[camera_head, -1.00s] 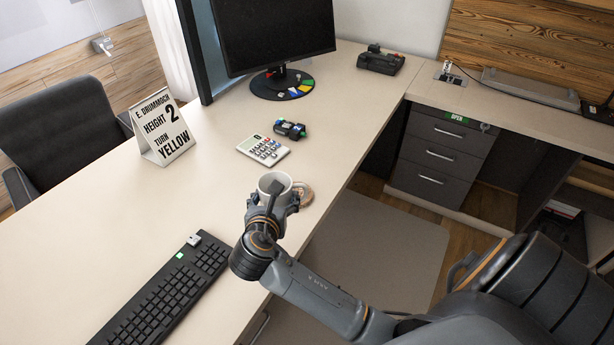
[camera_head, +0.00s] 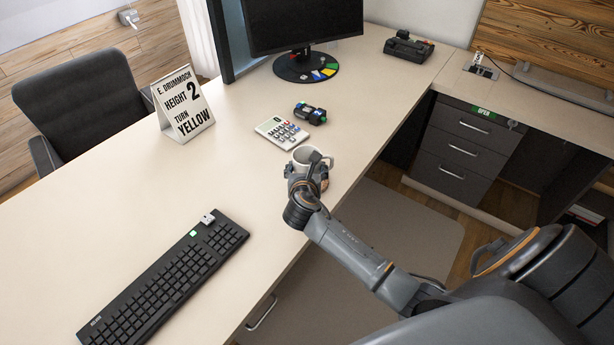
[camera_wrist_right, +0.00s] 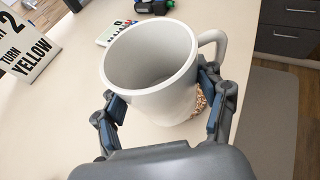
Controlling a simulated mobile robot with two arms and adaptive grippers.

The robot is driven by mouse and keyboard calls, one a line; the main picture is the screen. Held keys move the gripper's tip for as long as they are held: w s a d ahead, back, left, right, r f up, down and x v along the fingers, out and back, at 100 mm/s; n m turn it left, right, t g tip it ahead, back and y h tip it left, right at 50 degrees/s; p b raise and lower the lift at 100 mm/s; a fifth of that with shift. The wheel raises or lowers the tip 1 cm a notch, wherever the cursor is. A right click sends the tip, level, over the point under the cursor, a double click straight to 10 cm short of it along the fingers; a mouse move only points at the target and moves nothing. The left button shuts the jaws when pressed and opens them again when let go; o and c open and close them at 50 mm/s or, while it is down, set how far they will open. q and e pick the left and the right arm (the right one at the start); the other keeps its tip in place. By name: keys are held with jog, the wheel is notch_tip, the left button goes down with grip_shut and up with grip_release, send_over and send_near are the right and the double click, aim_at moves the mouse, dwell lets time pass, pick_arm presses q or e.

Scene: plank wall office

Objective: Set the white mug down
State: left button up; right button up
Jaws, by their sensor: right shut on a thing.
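The white mug (camera_head: 301,157) is upright in my right gripper (camera_head: 307,182), near the desk's right edge in the head view. In the right wrist view the mug (camera_wrist_right: 150,75) is empty, with its handle to the upper right. The fingers of my right gripper (camera_wrist_right: 165,118) are shut on its sides. My left gripper is not in view.
A keyboard (camera_head: 166,282) lies at the front left, and a sign (camera_head: 184,108) stands at the left. A monitor (camera_head: 303,25) stands at the back. The desk's middle (camera_head: 215,175) is clear.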

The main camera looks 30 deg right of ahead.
jog(key=shift+w+d+f, duration=0.1)
jog(key=shift+w+f, duration=0.1)
jog(key=shift+w, duration=0.05)
jog(key=shift+w+d+f, duration=0.1)
jog(key=shift+f, duration=0.85)
jog(key=shift+w+d+f, duration=0.1)
jog(key=shift+f, duration=0.8)
jog(key=shift+f, duration=0.1)
jog(key=o, duration=1.4)
jog(key=shift+s, duration=0.1)
jog(key=v, duration=1.2)
